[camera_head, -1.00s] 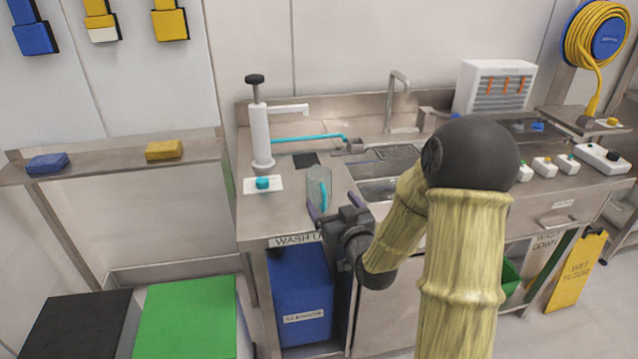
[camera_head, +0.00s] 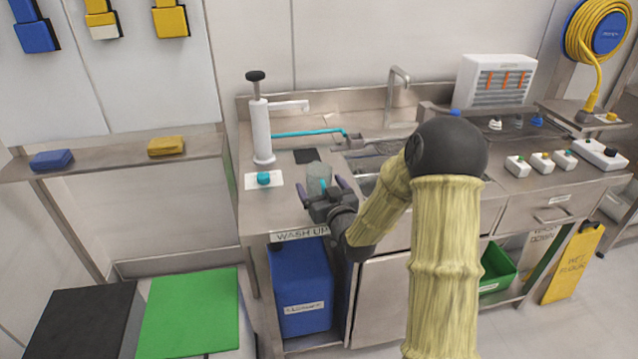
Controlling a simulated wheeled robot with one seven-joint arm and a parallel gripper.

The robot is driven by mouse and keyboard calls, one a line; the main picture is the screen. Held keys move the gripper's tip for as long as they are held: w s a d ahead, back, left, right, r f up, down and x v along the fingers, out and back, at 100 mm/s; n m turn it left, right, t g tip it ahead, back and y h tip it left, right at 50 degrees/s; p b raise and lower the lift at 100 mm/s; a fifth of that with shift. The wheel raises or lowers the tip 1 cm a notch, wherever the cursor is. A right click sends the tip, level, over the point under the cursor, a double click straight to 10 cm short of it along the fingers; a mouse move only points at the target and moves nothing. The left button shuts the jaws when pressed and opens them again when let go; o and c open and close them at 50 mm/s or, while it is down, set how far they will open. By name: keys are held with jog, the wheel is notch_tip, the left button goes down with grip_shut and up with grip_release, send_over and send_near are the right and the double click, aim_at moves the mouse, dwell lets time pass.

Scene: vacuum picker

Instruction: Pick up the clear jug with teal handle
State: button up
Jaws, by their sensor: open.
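The clear jug with teal handle (camera_head: 317,172) stands upright on the steel counter, left of the sink. Its teal handle (camera_head: 324,187) faces the front, toward my gripper. My gripper (camera_head: 322,187) is open, with its purple-tipped fingers spread to either side of the handle area. The gripper body hides the lower part of the jug. I cannot tell whether either finger touches it.
A white pump dispenser (camera_head: 262,135) and a teal knob on a white plate (camera_head: 264,180) stand left of the jug. A sink (camera_head: 384,160) with a tall tap (camera_head: 396,95) lies to the right. A teal hose (camera_head: 305,134) runs behind the jug.

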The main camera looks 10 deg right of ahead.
dwell(0.4)
jog(key=c, duration=1.1)
notch_tip(320, 180, up, 10)
jog(key=shift+r+p, duration=0.1)
jog(key=shift+p, duration=0.4)
